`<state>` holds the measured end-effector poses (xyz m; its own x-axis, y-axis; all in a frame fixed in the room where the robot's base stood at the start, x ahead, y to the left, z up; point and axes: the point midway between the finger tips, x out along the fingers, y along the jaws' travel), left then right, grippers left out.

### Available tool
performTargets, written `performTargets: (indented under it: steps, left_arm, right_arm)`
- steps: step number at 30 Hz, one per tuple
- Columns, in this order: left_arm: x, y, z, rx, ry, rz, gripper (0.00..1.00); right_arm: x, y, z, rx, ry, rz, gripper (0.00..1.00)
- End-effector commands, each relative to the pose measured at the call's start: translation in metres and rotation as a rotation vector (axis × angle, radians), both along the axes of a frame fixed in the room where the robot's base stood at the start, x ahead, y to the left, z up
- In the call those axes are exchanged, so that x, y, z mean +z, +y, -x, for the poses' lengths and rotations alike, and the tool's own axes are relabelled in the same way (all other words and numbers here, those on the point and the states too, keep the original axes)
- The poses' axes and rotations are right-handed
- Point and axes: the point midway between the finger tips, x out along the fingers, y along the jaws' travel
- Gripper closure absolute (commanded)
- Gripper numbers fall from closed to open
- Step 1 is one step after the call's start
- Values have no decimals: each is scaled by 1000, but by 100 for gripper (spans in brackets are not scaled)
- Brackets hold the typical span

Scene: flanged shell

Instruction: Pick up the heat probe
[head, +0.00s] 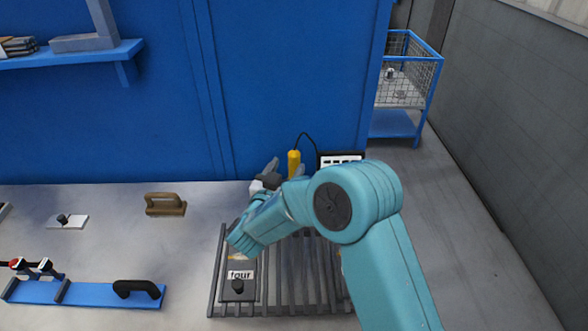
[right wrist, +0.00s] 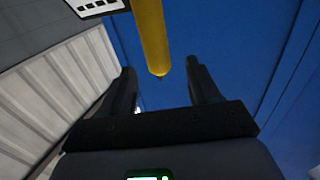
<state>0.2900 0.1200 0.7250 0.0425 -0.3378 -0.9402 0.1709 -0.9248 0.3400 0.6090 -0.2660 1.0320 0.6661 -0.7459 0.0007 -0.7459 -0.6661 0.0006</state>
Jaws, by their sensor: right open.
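The heat probe (head: 294,160) is a yellow stick with a black cable looping from its top, upright near the blue wall at the back of the table. The cable leads towards a white-faced box (head: 341,159) beside it. My right gripper (head: 286,169) is open and reaches to the probe, one finger on each side of it in the picture. In the right wrist view the probe (right wrist: 152,35) hangs with its tip between the fingertips of the gripper (right wrist: 163,82), touching neither finger visibly. My left gripper is out of view.
A brown handled block (head: 165,204) and a blue bar with a black handle (head: 95,293) lie left. A wire cage cart (head: 405,90) stands back right.

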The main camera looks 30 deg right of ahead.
Motion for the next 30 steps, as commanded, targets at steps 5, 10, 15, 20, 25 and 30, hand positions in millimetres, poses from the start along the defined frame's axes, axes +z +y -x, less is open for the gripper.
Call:
performTargets:
  steps: [5, 10, 15, 20, 25, 30]
  left_arm:
    - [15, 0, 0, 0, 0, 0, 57]
    - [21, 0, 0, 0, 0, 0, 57]
    - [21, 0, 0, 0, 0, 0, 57]
    - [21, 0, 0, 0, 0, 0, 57]
    - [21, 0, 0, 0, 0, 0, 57]
    - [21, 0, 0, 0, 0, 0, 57]
  right_arm:
    - [5, -21, -15, -5, 0, 0, 39]
    - [3, -38, -32, -2, 0, -1, 39]
    - [2, -43, -36, -1, 0, 0, 39]
    - [2, -42, -36, -1, 0, 0, 52]
    - [2, -42, -36, -1, -1, -1, 100]
    - [2, -42, -35, -1, -1, 0, 100]
